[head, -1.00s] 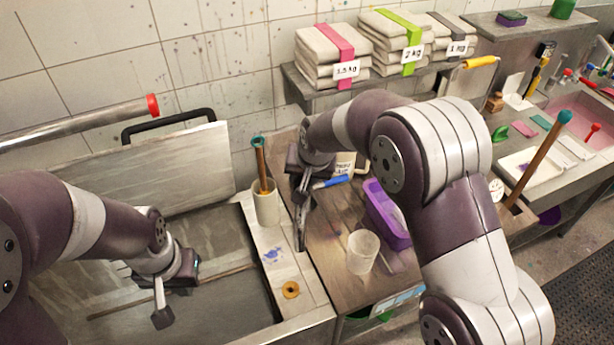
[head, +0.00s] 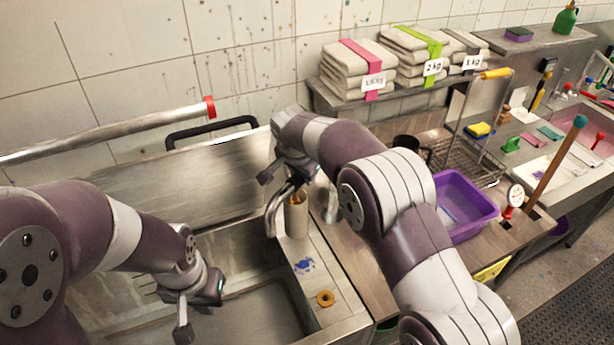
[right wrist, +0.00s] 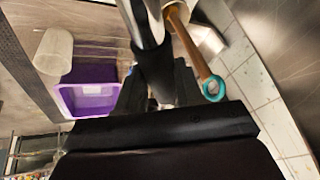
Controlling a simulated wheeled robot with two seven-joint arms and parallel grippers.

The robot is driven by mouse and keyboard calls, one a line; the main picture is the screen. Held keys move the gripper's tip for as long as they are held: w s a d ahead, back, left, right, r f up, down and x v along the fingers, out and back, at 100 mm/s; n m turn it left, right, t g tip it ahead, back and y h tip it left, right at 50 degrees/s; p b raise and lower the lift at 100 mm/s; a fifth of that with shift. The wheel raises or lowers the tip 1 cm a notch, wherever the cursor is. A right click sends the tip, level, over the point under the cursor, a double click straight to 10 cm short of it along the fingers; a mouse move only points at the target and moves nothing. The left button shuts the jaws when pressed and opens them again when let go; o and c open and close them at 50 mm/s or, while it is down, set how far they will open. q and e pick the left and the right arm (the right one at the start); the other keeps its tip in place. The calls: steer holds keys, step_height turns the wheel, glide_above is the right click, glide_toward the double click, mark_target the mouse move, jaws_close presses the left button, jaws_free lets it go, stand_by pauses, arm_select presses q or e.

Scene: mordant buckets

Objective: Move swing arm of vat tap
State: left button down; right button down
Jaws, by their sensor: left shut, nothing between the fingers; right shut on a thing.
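A curved grey metal tube (head: 273,208), seemingly the tap's swing arm, arches over the right edge of the metal vat (head: 235,315). My right gripper (head: 290,182) is at its upper end, partly hidden by my right arm. In the right wrist view, a shiny metal bar (right wrist: 143,22) runs between the fingers of my right gripper (right wrist: 155,98), which is shut on it. My left gripper (head: 184,325) is shut and empty above the vat, left of the tube and apart from it.
A pale cup (head: 297,217) stands close beside the tube; a teal-ended wooden stick (right wrist: 196,58) leans from it. A brass ring (head: 325,298) lies on the ledge. A red-ended pipe (head: 120,127) crosses behind. A purple tub (head: 463,207) stands right; a clear beaker (right wrist: 54,50) shows in the wrist view.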

steer(key=shift+w+r, duration=0.1)
steer(key=shift+r, duration=0.05)
steer(key=c, duration=0.9)
jaws_free()
steer(key=shift+o, duration=0.8)
steer(key=shift+r+b, duration=0.2)
steer(key=shift+b, duration=0.15)
steer(key=b+v, duration=0.1)
steer(key=v, duration=0.3)
steer(key=shift+a+r, duration=0.1)
steer(key=shift+r, duration=0.05)
steer(key=p+v, duration=0.4)
steer(key=v, duration=0.3)
steer(key=shift+s+r+p, duration=0.3)
steer(key=shift+r+p, duration=0.05)
